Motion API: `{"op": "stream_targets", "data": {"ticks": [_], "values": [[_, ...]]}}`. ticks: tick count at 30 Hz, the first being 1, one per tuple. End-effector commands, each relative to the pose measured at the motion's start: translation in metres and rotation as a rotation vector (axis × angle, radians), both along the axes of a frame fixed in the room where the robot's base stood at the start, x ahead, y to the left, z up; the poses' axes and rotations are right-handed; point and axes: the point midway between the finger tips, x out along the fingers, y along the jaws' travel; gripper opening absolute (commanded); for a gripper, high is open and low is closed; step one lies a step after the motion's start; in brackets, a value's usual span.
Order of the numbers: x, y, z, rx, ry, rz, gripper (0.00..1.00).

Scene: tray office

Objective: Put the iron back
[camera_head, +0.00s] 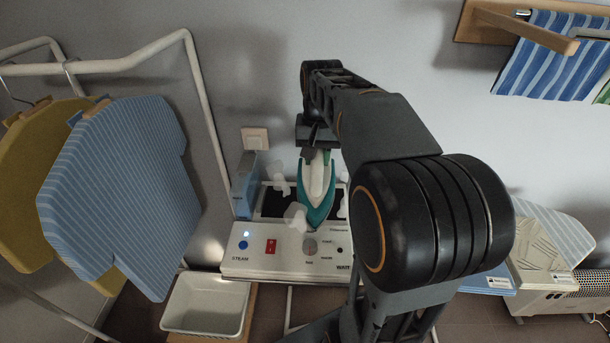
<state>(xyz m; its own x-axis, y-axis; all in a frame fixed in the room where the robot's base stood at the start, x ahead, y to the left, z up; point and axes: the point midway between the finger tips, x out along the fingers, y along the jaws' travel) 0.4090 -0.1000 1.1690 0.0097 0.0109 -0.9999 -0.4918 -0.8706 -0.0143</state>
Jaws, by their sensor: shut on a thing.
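The iron (318,190), teal and white, is over the dark plate of a white steam station (285,261). Its tip points toward the station's front panel. My gripper (318,146) comes down from above and is shut on the iron's rear end. The fingers are partly hidden by my arm. I cannot tell whether the iron touches the plate. Whitish puffs (296,215) show beside it. The panel has a lit blue button (243,245), a red switch (270,246), a knob (310,247) and the word WAIT.
A rack (187,60) with a blue striped shirt (124,190) and a mustard garment (30,180) stands at left. A white bin (206,303) sits below the station's left side. Folded cloth (551,228) and a heater (558,303) are at right. A wall rail (530,31) holds striped cloths.

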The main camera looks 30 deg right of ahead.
Motion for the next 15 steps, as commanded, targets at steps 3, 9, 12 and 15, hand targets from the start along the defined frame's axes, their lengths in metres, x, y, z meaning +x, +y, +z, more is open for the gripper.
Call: {"op": "stream_targets", "data": {"ticks": [3, 9, 12, 15], "values": [[0.020, -0.003, -0.005, 0.000, -0.001, 0.000, 0.00], [0.061, -0.007, -0.023, 0.000, -0.001, 0.000, 0.00], [0.081, -0.009, -0.032, 0.000, -0.001, -0.001, 0.00], [0.093, -0.010, -0.048, 0.000, -0.001, 0.000, 0.00]]}}
